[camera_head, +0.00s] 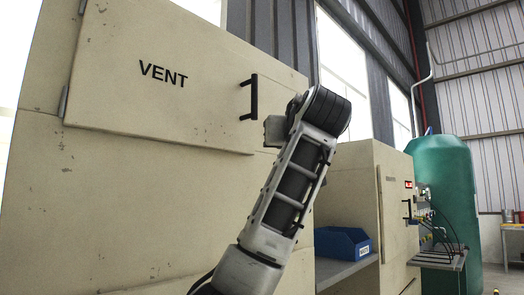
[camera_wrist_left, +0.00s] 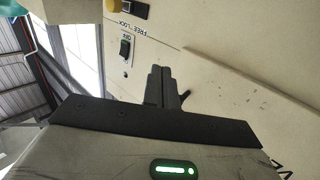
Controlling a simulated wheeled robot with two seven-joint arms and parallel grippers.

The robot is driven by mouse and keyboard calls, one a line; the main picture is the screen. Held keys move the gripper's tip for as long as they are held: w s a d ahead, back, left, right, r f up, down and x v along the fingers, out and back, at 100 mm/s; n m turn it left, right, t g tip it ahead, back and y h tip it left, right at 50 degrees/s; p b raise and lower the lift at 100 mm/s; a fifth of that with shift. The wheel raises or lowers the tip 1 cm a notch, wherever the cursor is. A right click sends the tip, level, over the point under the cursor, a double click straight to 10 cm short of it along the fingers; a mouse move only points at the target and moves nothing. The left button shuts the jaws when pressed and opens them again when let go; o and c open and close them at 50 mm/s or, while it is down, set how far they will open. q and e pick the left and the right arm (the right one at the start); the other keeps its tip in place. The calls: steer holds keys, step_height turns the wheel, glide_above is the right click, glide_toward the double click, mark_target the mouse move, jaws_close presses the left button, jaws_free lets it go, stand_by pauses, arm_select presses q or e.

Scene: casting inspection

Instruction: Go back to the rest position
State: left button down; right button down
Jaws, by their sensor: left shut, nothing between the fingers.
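In the head view my left arm rises from the bottom middle in front of the beige cabinet (camera_head: 60,190). Its gripper is mostly hidden behind the wrist, beside the lower right part of the VENT door (camera_head: 150,105). In the left wrist view my left gripper (camera_wrist_left: 165,88) is shut and empty. Its fingers point toward the beige panel, below a black switch marked OFF (camera_wrist_left: 125,47). I cannot tell from these views whether the fingers touch the panel. My right gripper is in neither view.
The black door handle (camera_head: 249,97) is close left of my wrist. A blue bin (camera_head: 340,243) sits on a grey shelf (camera_head: 345,272) to the right. A second beige cabinet (camera_head: 352,195) and a green tank (camera_head: 445,190) stand beyond.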

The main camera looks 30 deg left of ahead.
arm_select(q)
steer(key=d, duration=0.2)
steer(key=s+d, duration=0.1)
steer(key=d, duration=0.1)
steer(key=shift+d, duration=0.2)
steer(key=shift+f, duration=0.1)
